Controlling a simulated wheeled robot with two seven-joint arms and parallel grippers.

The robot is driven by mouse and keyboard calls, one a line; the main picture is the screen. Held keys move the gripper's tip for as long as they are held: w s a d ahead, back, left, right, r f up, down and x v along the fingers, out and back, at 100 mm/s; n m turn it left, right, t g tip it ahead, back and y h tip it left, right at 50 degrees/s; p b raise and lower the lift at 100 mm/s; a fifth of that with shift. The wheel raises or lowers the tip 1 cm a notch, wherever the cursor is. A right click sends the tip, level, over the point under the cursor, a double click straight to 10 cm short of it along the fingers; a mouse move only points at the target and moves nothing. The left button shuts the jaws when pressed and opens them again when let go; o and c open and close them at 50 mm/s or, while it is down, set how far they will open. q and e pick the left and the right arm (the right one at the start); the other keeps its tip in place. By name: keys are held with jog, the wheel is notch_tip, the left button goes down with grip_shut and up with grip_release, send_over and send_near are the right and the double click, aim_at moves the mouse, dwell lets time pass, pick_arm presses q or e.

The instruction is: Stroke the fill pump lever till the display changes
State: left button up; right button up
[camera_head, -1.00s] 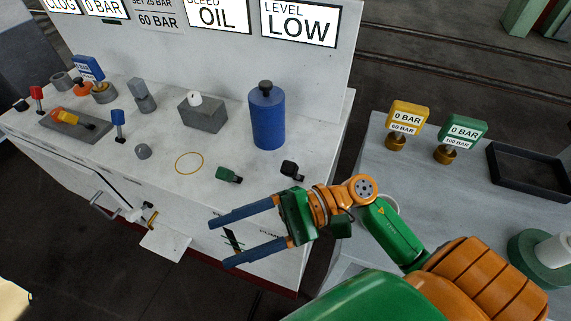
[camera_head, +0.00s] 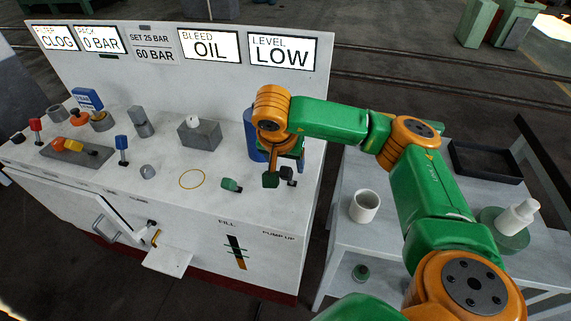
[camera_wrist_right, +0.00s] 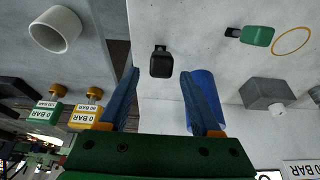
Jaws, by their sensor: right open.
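A short black-handled lever (camera_head: 288,174) sticks up near the bench top's front right corner, above the "PUMP UP" marking. It also shows in the right wrist view (camera_wrist_right: 161,62). A green handle (camera_head: 231,185) lies to its left, above "FILL". The level display (camera_head: 282,52) reads "LOW"; the bleed display (camera_head: 209,45) reads "OIL". My right gripper (camera_wrist_right: 159,78) is open, its blue fingers on either side of the line to the black handle, with nothing held. Contact cannot be told. The head view partly hides its fingers behind the wrist. My left gripper is not in view.
A blue cylinder (camera_head: 252,130) stands just behind my right gripper. A grey block (camera_head: 200,135) is farther left. On the right side table are a white cup (camera_head: 365,206) and a black tray (camera_head: 485,160).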

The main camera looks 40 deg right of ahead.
jog(key=shift+w+d+f, duration=0.1)
jog(key=shift+d+f, duration=0.05)
jog(key=shift+f, duration=0.5)
grip_shut()
dwell(0.9)
